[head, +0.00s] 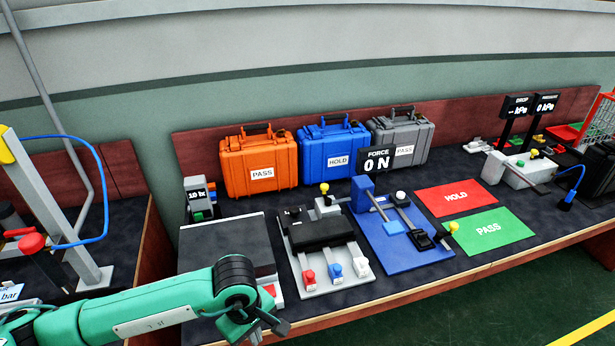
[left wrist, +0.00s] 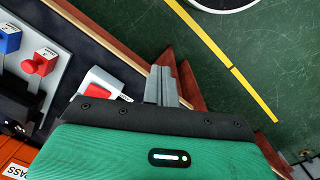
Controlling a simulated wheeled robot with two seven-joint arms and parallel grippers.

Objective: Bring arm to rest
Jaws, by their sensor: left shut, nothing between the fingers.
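My left arm (head: 150,308), green with a black wrist joint, reaches in from the lower left in the head view. My left gripper (head: 282,327) is at the bottom of that view, by the front edge of the bench. In the left wrist view the grey fingers of this gripper (left wrist: 162,82) are together with nothing between them. They are over the bench edge, with floor beyond. My right gripper is in neither view.
A red-and-white block (left wrist: 103,86) lies close to the left gripper. The bench (head: 235,212) bears a grey fixture plate (head: 302,284), a blue fixture plate (head: 425,262), orange (head: 232,160), blue (head: 314,145) and grey cases (head: 392,135). A metal post (head: 60,205) stands at left. Floor in front is clear.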

